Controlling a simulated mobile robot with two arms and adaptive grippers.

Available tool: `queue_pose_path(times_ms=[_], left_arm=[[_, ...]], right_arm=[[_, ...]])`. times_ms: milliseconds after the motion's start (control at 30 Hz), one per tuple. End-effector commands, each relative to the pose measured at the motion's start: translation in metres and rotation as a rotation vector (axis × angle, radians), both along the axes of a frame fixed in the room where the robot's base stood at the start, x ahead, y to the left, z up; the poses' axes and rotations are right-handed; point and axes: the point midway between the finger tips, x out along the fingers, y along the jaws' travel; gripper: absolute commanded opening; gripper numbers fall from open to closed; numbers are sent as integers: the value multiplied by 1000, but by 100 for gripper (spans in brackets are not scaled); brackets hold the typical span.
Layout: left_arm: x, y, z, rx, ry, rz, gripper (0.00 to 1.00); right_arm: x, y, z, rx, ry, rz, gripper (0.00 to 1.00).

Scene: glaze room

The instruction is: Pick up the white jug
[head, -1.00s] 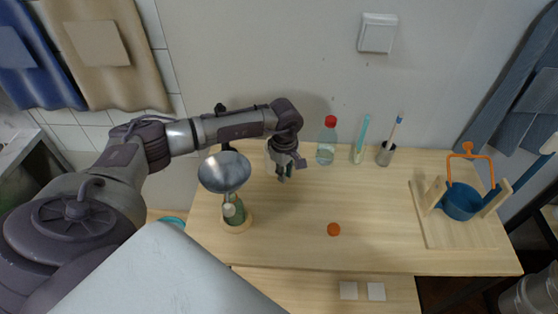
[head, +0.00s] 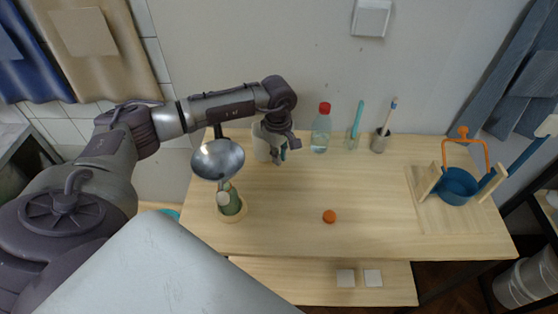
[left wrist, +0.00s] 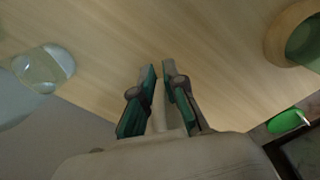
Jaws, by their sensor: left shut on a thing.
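The white jug (head: 261,143) stands at the back left of the wooden table, partly hidden by my left gripper and wrist. My left gripper (head: 280,158) points down at the jug's right side. In the left wrist view, the jug's pale body (left wrist: 160,162) fills the bottom edge. The two finger pads of the left gripper (left wrist: 160,72) are close together, shut on a narrow pale part next to that body, seemingly the handle. I cannot tell whether the jug's base touches the table. My right gripper is not in view.
A red-capped bottle (head: 321,129), a glass (head: 352,139) and a brush cup (head: 380,141) line the back. An orange ball-like thing (head: 329,216) lies mid-table; a blue pot (head: 458,187) is right.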

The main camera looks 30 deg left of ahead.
Motion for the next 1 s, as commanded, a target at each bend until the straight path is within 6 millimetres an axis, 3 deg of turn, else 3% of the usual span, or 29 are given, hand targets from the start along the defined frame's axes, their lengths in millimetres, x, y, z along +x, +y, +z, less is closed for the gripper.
queue_pose_path(times_ms=[133, 600, 1000], left_arm=[[1, 0, 16, 1, -5, 0, 0], [-5, -59, 49, -1, -5, -3, 0], [-10, -95, 72, 0, -3, -3, 0]], right_arm=[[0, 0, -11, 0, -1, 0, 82], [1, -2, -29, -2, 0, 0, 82], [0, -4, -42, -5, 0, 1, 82]])
